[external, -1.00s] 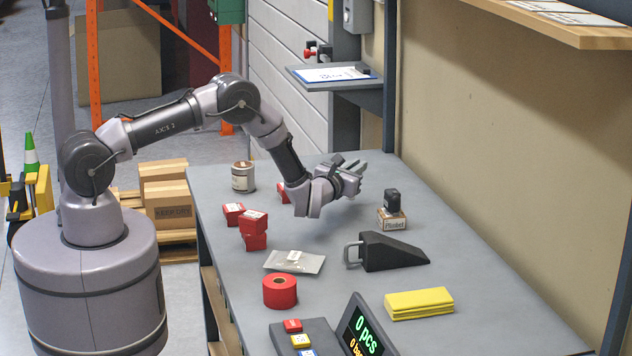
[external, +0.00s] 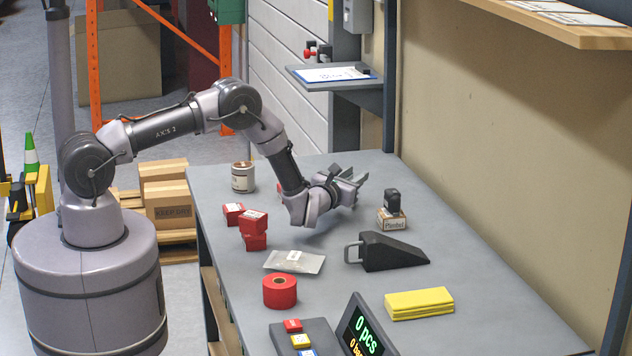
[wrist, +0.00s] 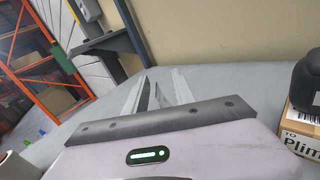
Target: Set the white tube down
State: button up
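I see no white tube in either view. My gripper (external: 358,176) hangs above the far part of the grey workbench (external: 345,290), tilted, its fingers pointing up and to the right. In the wrist view, its two pale fingers (wrist: 160,74) stand apart, with bare grey bench between them and nothing seen held. The gripper is open.
A black stamp (external: 392,202) on a small carton (external: 391,220) stands right of the gripper. A black wedge-shaped tool (external: 392,252), silver pouch (external: 294,262) and red roll (external: 280,291) lie nearer.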

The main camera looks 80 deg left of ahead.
jog(key=p+v, duration=0.2)
jog(key=v, duration=0.8)
jog(key=shift+s+d+r, duration=0.1)
jog(key=shift+s+d, duration=0.15)
jog(key=shift+d, duration=0.05)
jog(key=s+a+r+n+g+y, duration=0.2)
jog(key=s+a+r+n+g, duration=0.15)
jog(key=r, duration=0.45)
jog(key=s+a+r+n+g+y, duration=0.1)
jog(key=s+a+r+n+g, duration=0.1)
jog(key=s+r+n+g, duration=0.45)
jog(key=s+d+r+n+g+h, duration=0.1)
jog(key=s+d+r+n+h, duration=0.15)
jog(key=s+r+n, duration=0.55)
jog(key=s+d+r+n+t+h, duration=0.1)
jog(key=s+d+n+t+h, duration=0.1)
jog(key=s+d+h, duration=0.3)
jog(key=s+d+r+n+t+h, duration=0.2)
jog(key=s+d+n+h, duration=0.2)
jog(key=s+d, duration=0.9)
jog(key=shift+d+h, duration=0.3)
jog(key=shift+h, duration=0.85)
